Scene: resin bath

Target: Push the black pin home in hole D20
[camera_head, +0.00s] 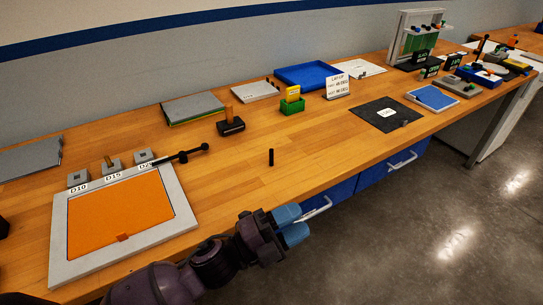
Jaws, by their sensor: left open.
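A small black pin (271,157) stands upright on the bare wooden bench, apart from the hole blocks. The grey block at the D20 place (144,155) is at the back right of the orange tray; its label is partly covered, only "D2" showing. Its top shows a dark square opening with no pin standing in it. The D15 block (112,168) has a tan peg upright in it, and the D10 block (78,179) is at left. My left gripper (292,225) is open and empty, with blue fingers, in front of the bench edge, nearer than the pin. My right gripper is not in view.
A black rod-like tool (180,157) lies beside the D20 block. A black block with a wooden handle (230,124) stands behind the pin. Bench around the pin is clear.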

